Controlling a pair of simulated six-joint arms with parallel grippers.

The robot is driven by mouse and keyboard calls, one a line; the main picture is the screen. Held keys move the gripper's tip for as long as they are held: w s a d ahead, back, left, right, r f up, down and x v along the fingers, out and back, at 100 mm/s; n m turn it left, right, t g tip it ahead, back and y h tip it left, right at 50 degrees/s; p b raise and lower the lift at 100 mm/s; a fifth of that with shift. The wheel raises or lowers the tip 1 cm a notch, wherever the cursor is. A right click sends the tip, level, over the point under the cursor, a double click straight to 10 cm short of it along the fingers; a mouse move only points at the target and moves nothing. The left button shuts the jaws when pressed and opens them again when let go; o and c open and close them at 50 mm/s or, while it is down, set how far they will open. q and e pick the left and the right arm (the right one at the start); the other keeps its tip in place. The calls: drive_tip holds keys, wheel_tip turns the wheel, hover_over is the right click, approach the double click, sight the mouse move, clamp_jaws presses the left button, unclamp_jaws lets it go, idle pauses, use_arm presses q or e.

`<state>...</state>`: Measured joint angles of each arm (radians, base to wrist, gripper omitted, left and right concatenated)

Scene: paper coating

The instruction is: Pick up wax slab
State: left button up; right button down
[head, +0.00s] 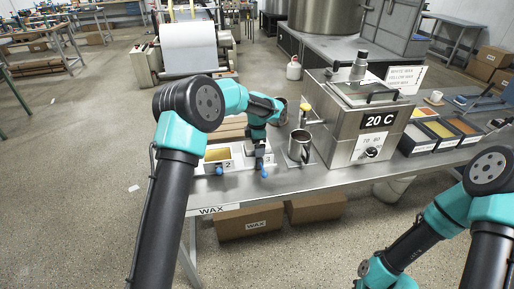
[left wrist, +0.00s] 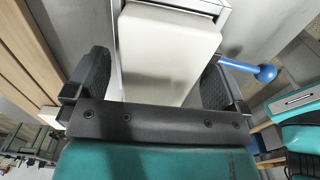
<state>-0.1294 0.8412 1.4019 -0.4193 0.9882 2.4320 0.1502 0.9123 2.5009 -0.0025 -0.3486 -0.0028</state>
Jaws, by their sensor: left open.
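A pale, off-white wax slab (left wrist: 168,50) lies in a white-walled bin (left wrist: 224,12) in the left wrist view. My left gripper (left wrist: 155,75) is open, with one black finger on each side of the slab. I cannot tell whether the fingers touch it. In the head view my left gripper (head: 260,146) is over the bin beside the one labelled 2, and the pale slab is mostly hidden. The bin labelled 2 (head: 226,169) holds a yellow slab (head: 217,154). My right arm shows at the lower right, but its gripper is out of frame.
A metal jug (head: 299,147) stands close to the right of my left gripper. Beyond it is a steel melter (head: 355,145) reading 20 C. Bins of coloured material (head: 440,131) stand farther right on the steel table (head: 240,196).

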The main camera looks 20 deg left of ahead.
use_arm(q)
drive_tip(key=shift+c, duration=0.5)
drive_tip(key=c, duration=0.9)
drive_tip(key=shift+r, duration=0.1)
drive_tip(key=shift+c, duration=0.2)
drive_tip(key=shift+r, duration=1.25)
drive_tip(key=shift+s+d+r, duration=0.1)
drive_tip(key=shift+s+r, duration=0.25)
drive_tip(key=shift+r, duration=0.15)
drive_tip(key=s+d+r, duration=0.1)
drive_tip(key=s+d, duration=0.3)
drive_tip(key=s, duration=1)
drive_tip(key=shift+s+d+r, duration=0.15)
drive_tip(key=shift+s+d, duration=0.05)
drive_tip(key=shift+s, duration=0.1)
